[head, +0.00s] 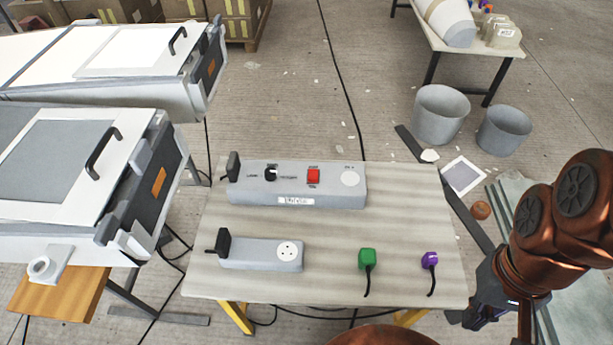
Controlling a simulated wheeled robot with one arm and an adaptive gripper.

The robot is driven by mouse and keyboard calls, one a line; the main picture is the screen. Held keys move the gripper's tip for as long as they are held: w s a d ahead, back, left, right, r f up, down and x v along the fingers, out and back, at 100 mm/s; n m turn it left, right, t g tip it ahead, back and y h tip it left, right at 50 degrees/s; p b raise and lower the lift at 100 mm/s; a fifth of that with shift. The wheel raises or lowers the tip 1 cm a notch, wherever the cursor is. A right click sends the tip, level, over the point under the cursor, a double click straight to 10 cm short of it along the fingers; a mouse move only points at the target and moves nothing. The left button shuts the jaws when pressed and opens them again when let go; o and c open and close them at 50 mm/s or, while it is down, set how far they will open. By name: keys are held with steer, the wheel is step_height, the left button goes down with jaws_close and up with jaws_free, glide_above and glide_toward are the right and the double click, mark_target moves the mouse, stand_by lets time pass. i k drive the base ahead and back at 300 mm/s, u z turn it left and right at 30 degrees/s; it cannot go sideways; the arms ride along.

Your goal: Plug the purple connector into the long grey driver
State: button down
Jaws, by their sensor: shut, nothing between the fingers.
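The purple connector (430,259) lies near the right end of the table, its black cable trailing toward the front edge. The long grey driver (335,196) lies across the back half of the table. It has a black knob, a red switch, a label on its front and a round white socket (350,178) at its right end with nothing plugged in. My gripper (464,319) is at the lower right, just off the table's right front corner, apart from the purple connector. It is shut and empty; its fingertips are small and hard to make out.
A green connector (367,258) with a black cable lies left of the purple one. A shorter grey box (255,254) with a white socket lies at the front left. The table (330,232) is clear between the two rows. Grey buckets (438,115) stand beyond it on the floor.

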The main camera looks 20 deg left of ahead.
mark_target(339, 185)
steer(key=z, duration=0.95)
steer(key=k, duration=1.25)
steer(key=u, duration=1.45)
steer(key=i, duration=0.55)
steer(key=u, duration=0.05)
